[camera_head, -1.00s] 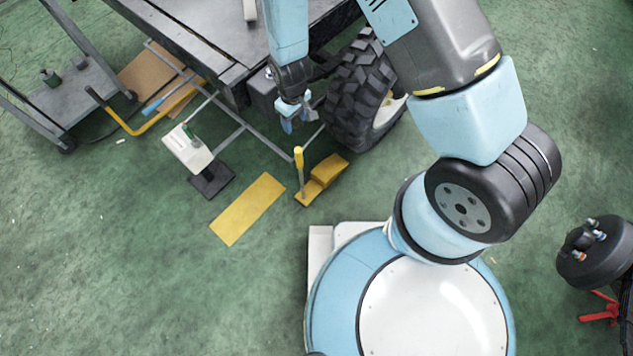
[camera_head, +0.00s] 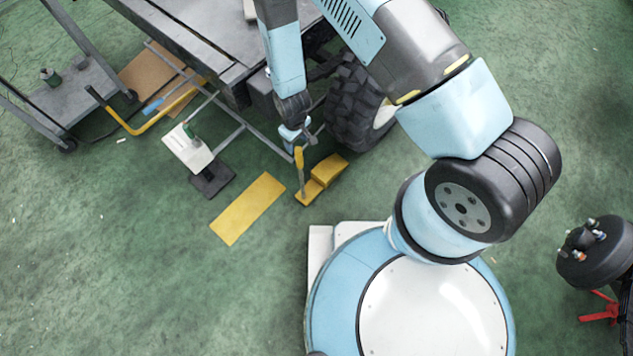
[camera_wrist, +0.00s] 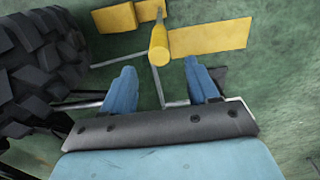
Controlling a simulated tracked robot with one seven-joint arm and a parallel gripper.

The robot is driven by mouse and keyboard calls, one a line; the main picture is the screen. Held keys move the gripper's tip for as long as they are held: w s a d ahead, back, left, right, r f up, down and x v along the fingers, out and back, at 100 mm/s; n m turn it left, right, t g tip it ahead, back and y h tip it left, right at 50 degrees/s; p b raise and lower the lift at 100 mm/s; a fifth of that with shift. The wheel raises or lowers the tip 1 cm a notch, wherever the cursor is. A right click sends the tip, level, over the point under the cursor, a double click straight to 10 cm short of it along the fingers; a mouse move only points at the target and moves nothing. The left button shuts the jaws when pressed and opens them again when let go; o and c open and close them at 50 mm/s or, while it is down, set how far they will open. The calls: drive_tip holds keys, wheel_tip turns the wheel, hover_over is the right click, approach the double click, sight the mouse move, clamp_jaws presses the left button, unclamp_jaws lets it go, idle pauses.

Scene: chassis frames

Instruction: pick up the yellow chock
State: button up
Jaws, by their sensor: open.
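The yellow chock (camera_head: 326,173) sits on the green floor in front of the black tyre, a wedge with a raised block and an upright handle (camera_head: 299,170) with a yellow grip. My gripper (camera_head: 292,139) is just above and behind the handle's top in the head view. In the wrist view my gripper (camera_wrist: 160,84) shows two blue fingers spread apart and empty. The chock (camera_wrist: 123,16) is at the top of that view, and its yellow grip (camera_wrist: 159,45) lies just beyond the fingertips, between their lines. I cannot tell whether the gripper touches the handle.
The black tyre (camera_head: 350,108) and the frame of a grey cart (camera_head: 185,60) are close behind my gripper. A flat yellow plate (camera_head: 248,208) lies left of the chock. A white box on a dark base (camera_head: 187,150) stands further left. The floor at front left is clear.

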sight(298, 147)
drive_tip(key=shift+d+f, duration=0.2)
drive_tip(key=shift+f, duration=2.45)
clamp_jaws()
